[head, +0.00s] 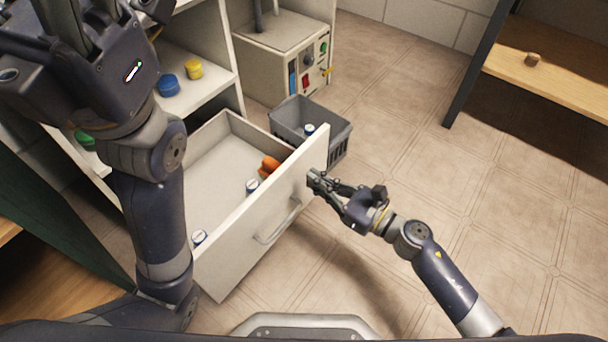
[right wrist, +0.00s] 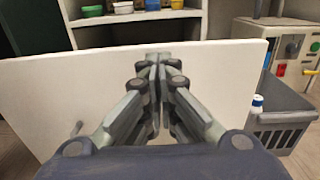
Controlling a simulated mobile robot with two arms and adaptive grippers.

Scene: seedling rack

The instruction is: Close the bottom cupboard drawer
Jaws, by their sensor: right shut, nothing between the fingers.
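The bottom cupboard drawer (head: 222,262) is white and stands pulled out from the cupboard (head: 240,92) in the head view. Its bar handle (head: 277,222) is on the front panel. Inside lie an orange item and white-capped bottles (head: 252,186). My right gripper (head: 314,180) is shut and empty, with its fingertips at the right part of the drawer front, touching or very near it. In the right wrist view the shut fingers (right wrist: 154,62) point at the white drawer front (right wrist: 62,92). My left gripper (head: 90,20) is raised at the upper left, large and cut off by the frame; its fingertips are unclear.
A grey crate (head: 337,141) with a bottle stands on the floor just right of the drawer. A control box (head: 270,70) with coloured buttons is behind it. Blue and yellow jars (head: 168,86) sit on the shelf above. A wooden bench (head: 560,85) is at the upper right. The tiled floor at right is clear.

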